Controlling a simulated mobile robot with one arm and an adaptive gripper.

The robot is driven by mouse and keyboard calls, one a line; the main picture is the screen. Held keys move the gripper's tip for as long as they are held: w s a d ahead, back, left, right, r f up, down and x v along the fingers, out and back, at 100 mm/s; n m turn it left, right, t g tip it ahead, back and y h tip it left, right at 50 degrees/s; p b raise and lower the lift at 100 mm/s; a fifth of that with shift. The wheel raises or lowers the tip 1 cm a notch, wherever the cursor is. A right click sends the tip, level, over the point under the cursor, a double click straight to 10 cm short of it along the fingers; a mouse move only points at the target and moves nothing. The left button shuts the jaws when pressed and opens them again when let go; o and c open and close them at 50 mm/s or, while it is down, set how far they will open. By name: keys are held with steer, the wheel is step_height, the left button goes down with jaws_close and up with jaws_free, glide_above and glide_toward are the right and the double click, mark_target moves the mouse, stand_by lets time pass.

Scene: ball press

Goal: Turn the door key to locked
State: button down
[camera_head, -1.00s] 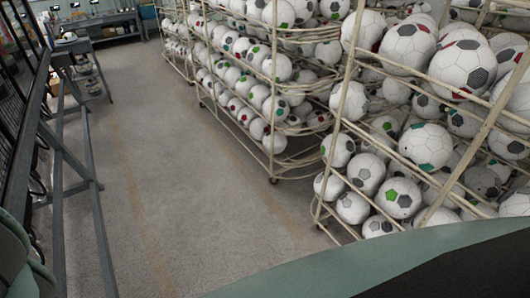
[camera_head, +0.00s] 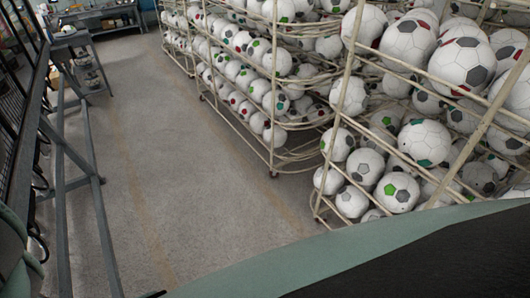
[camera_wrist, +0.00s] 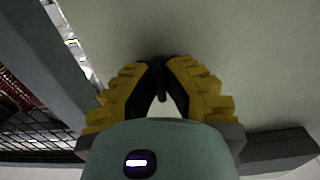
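My gripper (camera_wrist: 161,68) shows in the wrist view with yellow ridged fingers and dark inner pads. Its fingertips are close together in front of a plain pale grey-green surface (camera_wrist: 230,45). A thin dark upright piece (camera_wrist: 162,85) shows between the fingers, near the tips. I cannot tell whether it is the door key, or whether the fingers press on it. No key or lock shows clearly in either view. The gripper is not visible in the head view.
Wheeled racks (camera_head: 273,100) full of soccer balls stand on the right in the head view. A grey metal frame (camera_head: 100,215) and a dark mesh panel (camera_head: 15,100) are on the left. The concrete floor (camera_head: 185,170) between them is clear. Work tables stand at the back left.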

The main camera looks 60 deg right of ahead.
stand_by(0.6)
steer(key=c, duration=1.1)
jaws_free()
steer(key=shift+s+d+f, duration=0.1)
steer(key=shift+d, duration=0.25)
steer(key=v, duration=0.6)
steer(key=shift+s+d, duration=0.15)
steer(key=shift+d, duration=0.15)
